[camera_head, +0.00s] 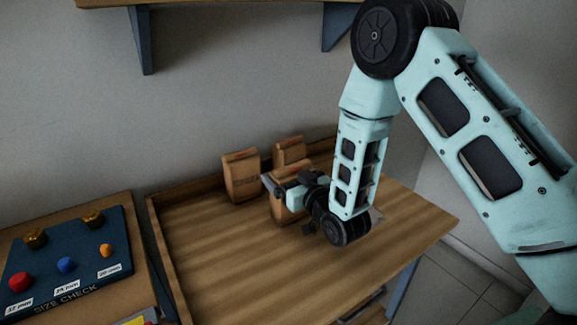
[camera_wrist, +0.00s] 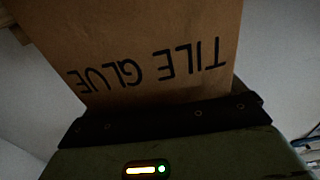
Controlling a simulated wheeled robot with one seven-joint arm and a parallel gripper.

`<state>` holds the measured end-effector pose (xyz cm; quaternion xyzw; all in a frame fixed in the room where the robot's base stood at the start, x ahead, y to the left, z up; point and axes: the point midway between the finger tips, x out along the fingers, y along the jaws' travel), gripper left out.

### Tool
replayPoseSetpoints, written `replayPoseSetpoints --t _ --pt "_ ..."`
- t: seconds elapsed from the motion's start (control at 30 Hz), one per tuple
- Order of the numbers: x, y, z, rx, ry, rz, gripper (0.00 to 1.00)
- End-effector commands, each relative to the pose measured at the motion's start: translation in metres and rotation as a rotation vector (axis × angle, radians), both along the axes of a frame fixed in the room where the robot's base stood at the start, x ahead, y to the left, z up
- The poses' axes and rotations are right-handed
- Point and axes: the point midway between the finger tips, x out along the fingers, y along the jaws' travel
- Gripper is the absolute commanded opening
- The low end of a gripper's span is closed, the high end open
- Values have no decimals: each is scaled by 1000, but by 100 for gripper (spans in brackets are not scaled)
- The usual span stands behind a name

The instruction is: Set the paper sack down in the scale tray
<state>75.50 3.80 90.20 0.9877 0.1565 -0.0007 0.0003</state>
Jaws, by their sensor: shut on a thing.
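A brown paper sack (camera_wrist: 160,40) fills the upper part of the wrist view, with the words TILE GLUE upside down on it. I cannot tell whether the sack's base touches the bench. Two more brown sacks stand at the back, one to the left (camera_head: 241,177) and one behind the gripper (camera_head: 289,151). I see no scale tray in either view.
The wooden bench top (camera_head: 240,255) is clear in front and at right. A low rim (camera_head: 160,235) runs along its left side. At far left is a blue SIZE CHECK board (camera_head: 65,260) with coloured knobs and brass fittings. A shelf (camera_head: 220,3) hangs above.

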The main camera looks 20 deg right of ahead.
Motion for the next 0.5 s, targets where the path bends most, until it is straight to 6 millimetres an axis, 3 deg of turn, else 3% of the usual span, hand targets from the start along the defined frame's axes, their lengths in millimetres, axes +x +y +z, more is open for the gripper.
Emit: replayPoseSetpoints --t 0.4,0.43,0.5 --pt "1 0 -2 2 -8 0 31" --pt "0 0 -3 0 -1 0 100" --pt "0 0 -3 0 -1 0 100"
